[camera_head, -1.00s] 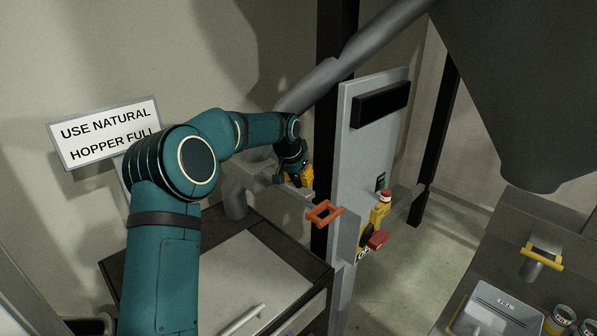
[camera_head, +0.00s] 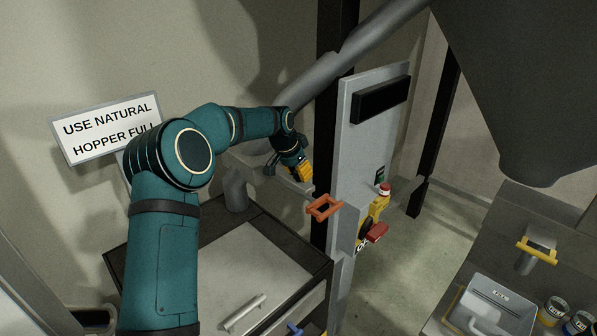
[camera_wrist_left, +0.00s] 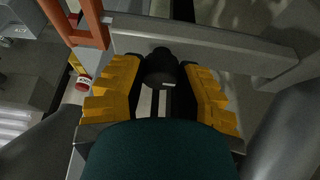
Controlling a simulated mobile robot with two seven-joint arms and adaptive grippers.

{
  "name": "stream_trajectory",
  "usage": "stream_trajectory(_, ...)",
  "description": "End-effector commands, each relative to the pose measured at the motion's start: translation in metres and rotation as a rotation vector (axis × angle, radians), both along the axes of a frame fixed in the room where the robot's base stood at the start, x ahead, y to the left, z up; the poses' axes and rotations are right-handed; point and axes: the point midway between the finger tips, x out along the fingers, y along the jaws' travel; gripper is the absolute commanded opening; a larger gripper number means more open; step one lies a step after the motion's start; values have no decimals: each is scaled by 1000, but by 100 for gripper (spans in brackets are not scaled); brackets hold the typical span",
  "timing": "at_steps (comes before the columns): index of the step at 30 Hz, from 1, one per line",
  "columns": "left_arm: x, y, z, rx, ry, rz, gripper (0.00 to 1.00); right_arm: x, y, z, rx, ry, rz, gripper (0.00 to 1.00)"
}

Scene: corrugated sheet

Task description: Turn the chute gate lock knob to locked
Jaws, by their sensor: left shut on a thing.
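The lock knob (camera_wrist_left: 161,70) is small and black, with a pale mark on its near edge. It sits beside the grey gate bar in the left wrist view. My left gripper (camera_wrist_left: 164,76) has its yellow-padded fingers on either side of the knob, shut on it. In the head view my left gripper (camera_head: 304,171) is at the grey chute gate bar (camera_head: 290,182), and the knob is hidden there. The gate's orange handle (camera_head: 323,208) is at the bar's near end; it also shows in the left wrist view (camera_wrist_left: 84,24). My right gripper is not in view.
A grey panel (camera_head: 350,150) with a red-topped yellow switch box (camera_head: 378,206) stands right of the gate. A grey sloping pipe (camera_head: 330,75) passes above. A cabinet (camera_head: 215,265) stands below my arm, and a bench with containers (camera_head: 500,300) is at lower right.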

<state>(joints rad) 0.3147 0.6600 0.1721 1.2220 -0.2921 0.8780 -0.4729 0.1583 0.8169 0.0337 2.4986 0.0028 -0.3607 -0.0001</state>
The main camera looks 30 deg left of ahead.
Motion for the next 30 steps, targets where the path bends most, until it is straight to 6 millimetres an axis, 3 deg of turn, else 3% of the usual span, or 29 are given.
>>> stream_trajectory(1,-1,-1,-2,-1,5,-1,38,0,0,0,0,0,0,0)
stream_trajectory(3,0,-1,-2,-1,5,-1,63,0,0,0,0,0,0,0)
stream_trajectory(4,0,-1,-2,-1,3,-1,66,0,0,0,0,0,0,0)
stream_trajectory(17,-3,1,9,1,0,0,66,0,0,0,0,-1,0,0)
stream_trajectory(30,-33,12,85,1,0,0,66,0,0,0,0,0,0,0)
